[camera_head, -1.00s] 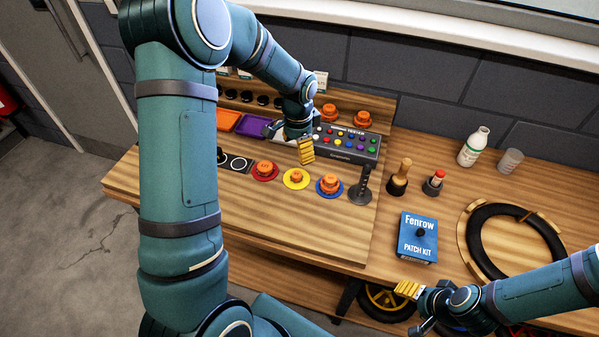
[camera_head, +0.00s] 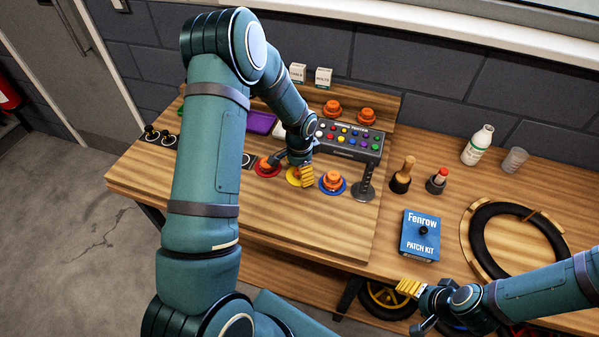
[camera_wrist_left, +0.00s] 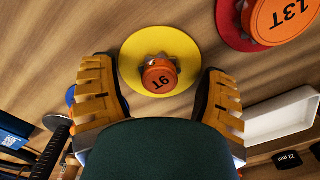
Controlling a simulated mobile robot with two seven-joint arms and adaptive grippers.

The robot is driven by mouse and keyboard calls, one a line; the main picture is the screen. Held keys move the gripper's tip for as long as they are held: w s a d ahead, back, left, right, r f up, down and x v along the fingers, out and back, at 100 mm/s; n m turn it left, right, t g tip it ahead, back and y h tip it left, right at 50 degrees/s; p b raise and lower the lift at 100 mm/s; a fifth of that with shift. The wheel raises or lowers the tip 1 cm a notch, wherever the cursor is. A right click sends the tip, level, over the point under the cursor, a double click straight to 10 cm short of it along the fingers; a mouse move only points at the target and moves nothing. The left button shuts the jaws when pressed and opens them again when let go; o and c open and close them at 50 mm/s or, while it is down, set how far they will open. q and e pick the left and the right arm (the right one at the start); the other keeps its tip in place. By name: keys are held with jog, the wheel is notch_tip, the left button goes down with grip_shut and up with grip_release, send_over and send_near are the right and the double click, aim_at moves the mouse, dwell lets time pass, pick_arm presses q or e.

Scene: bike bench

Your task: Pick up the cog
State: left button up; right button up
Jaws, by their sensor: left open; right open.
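A small orange-topped cog (camera_wrist_left: 160,77) sits on a round yellow disc (camera_wrist_left: 135,50) in the left wrist view, lying between the two yellow fingers of my open left gripper (camera_wrist_left: 160,85). No contact between fingers and cog shows. In the head view my left gripper (camera_head: 292,170) is low over the yellow disc (camera_head: 291,179) and hides most of its cog. Another orange cog (camera_head: 267,170) sits on a red disc to the left, and one (camera_head: 333,180) on a blue disc to the right. My right gripper (camera_head: 408,287) is open and empty near the bench's front edge.
A button tester box (camera_head: 347,140) stands behind the discs, and a dark post (camera_head: 366,180) right of the blue disc. Two orange cogs sit on the rear shelf. A blue patch kit (camera_head: 420,236), a bottle (camera_head: 477,146) and a tyre ring stand right. The front board is clear.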

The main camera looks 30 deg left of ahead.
pick_arm(q)
jog(key=shift+r, duration=0.1)
jog(key=c, duration=1.2)
